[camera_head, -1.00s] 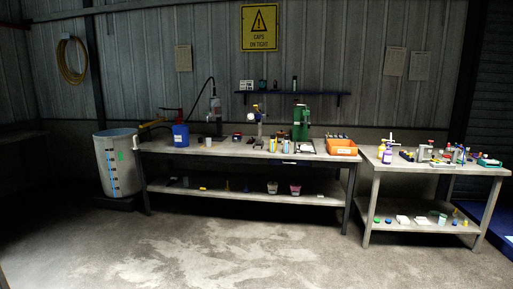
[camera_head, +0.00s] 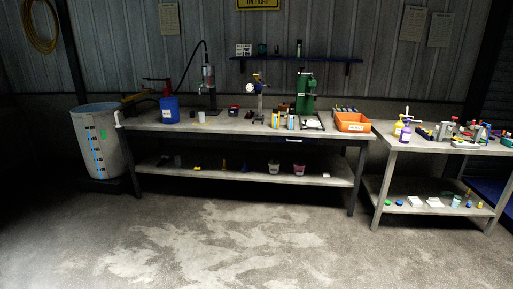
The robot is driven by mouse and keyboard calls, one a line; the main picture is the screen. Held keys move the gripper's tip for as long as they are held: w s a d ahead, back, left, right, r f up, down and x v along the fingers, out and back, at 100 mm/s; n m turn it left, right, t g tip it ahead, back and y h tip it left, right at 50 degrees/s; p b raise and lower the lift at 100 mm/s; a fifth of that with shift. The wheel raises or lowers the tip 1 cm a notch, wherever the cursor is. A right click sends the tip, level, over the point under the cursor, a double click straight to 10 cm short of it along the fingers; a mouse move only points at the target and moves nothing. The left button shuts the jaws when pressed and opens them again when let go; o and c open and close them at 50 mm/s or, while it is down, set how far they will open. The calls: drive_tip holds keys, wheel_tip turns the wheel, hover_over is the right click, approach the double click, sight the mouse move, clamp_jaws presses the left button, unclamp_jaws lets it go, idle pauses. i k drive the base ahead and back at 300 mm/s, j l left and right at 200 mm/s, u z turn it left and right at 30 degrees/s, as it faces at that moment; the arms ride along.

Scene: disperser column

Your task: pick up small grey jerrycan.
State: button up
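I cannot make out the small grey jerrycan for certain. A small grey object (camera_head: 446,130) stands among mixed items on the right table, but its shape is too small to tell. My gripper is not in view.
A large white drum (camera_head: 97,145) stands left of the long bench. The right table (camera_head: 420,146) is crowded on top. An orange bin (camera_head: 352,122) and a green machine (camera_head: 306,92) stand on the bench. The concrete floor (camera_head: 230,240) in front is clear.

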sight(291, 118)
drive_tip(key=i, duration=3.85)
drive_tip(key=i+z, duration=0.15)
drive_tip(key=i, duration=0.3)
drive_tip(key=i+j+z, duration=0.2)
drive_tip(key=i, duration=0.25)
